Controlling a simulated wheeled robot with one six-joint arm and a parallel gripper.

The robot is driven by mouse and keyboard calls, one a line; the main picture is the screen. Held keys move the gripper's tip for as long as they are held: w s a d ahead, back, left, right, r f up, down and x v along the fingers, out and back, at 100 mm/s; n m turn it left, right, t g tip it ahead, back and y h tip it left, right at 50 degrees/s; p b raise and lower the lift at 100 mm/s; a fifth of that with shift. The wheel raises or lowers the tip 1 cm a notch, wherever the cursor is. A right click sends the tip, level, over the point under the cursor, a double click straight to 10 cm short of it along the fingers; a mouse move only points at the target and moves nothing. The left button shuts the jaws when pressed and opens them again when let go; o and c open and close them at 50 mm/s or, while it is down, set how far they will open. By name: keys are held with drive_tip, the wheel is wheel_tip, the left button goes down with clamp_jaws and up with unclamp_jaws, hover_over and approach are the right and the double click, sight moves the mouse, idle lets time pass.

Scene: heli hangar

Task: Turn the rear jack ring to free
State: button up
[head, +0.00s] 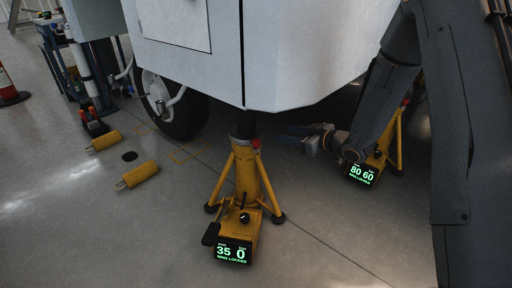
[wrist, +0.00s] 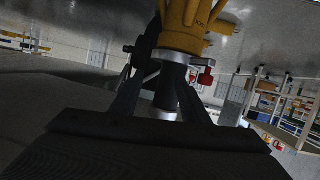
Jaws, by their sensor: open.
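The near yellow jack (head: 247,180) stands under the pale aircraft body, its display (head: 233,252) reading 35, 0 and RING LOCKED. A small red tab (head: 257,143) marks the ring at its top. My gripper (head: 287,131) is to the right of this ring, pointing left, apart from it. In the wrist view, tilted and upside down, my open fingers (wrist: 167,65) frame the post of a yellow jack (wrist: 192,28); its silver ring (wrist: 165,60) carries a red tab (wrist: 206,77). Whether the fingers touch it cannot be told. The frames do not label which jack is rear.
A second yellow jack (head: 397,145) stands at right, partly behind my arm, its display (head: 361,174) reading 80, 60 and RING LOCKED. A wheel (head: 178,105) and two yellow chocks (head: 138,175) are at left. The floor in front is mostly clear.

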sight(256, 140)
drive_tip(key=s+a+f+n+g+y, duration=0.2)
drive_tip(key=s+a+n+g+y, duration=0.15)
drive_tip(key=s+y, duration=0.2)
drive_tip(key=shift+m+t+y, duration=0.25)
drive_tip(key=shift+y, duration=0.1)
drive_tip(key=b+x, duration=0.3)
drive_tip(key=x, duration=0.5)
drive_tip(key=shift+w+a+r, duration=0.1)
drive_tip(key=shift+w+a, duration=0.05)
drive_tip(key=shift+a, duration=0.05)
clamp_jaws()
